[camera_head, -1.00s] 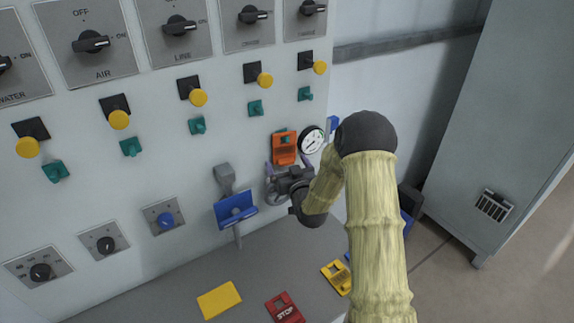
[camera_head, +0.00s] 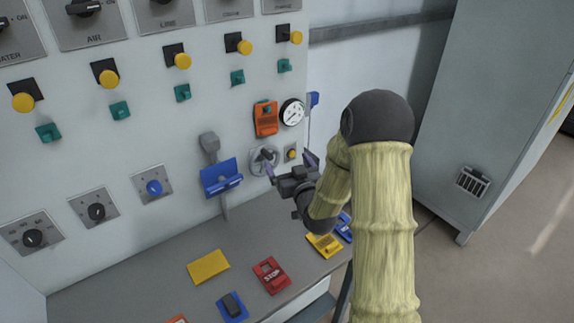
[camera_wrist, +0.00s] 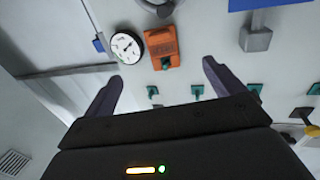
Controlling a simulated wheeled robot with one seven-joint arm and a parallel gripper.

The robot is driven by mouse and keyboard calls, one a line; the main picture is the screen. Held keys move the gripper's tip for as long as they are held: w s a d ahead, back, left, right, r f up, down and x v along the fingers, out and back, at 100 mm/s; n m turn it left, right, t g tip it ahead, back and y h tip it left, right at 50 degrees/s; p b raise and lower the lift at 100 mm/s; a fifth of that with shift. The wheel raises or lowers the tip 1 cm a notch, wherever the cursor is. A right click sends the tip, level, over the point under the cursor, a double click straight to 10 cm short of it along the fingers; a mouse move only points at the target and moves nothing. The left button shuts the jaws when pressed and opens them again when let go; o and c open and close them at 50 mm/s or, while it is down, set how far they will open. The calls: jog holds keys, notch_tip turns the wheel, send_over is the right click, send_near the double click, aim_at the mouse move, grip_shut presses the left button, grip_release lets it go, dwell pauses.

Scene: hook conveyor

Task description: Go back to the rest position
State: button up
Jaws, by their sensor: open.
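My gripper (camera_head: 292,165) is open and empty in front of the control panel (camera_head: 130,150). Its two dark purple fingers are spread wide in the wrist view (camera_wrist: 160,92). In the head view it is near a round grey knob (camera_head: 263,160) on the panel, with a visible gap seen in part. My yellow-sleeved arm reaches in from the lower right and hides part of the desk's right end. The orange box with a green button (camera_head: 266,119) and the white dial gauge (camera_head: 292,112) are above the gripper. The orange box (camera_wrist: 162,47) also shows beyond the fingers in the wrist view.
A blue holder (camera_head: 221,178) sticks out left of the gripper. The grey desk (camera_head: 150,262) below carries a yellow plate (camera_head: 208,266), a red STOP box (camera_head: 271,275) and a yellow box (camera_head: 323,246). A grey cabinet (camera_head: 475,120) stands at right, with open floor before it.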

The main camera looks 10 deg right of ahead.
dwell(0.5)
jog(key=s+f+m+g+h, duration=0.1)
jog(key=s+f+g+h, duration=0.1)
jog(key=s+g, duration=1.3)
jog(key=s+f, duration=0.1)
jog(key=s, duration=1.1)
jog(key=shift+s+d+m+h, duration=0.25)
jog(key=shift+m+h, duration=0.15)
dwell(1.0)
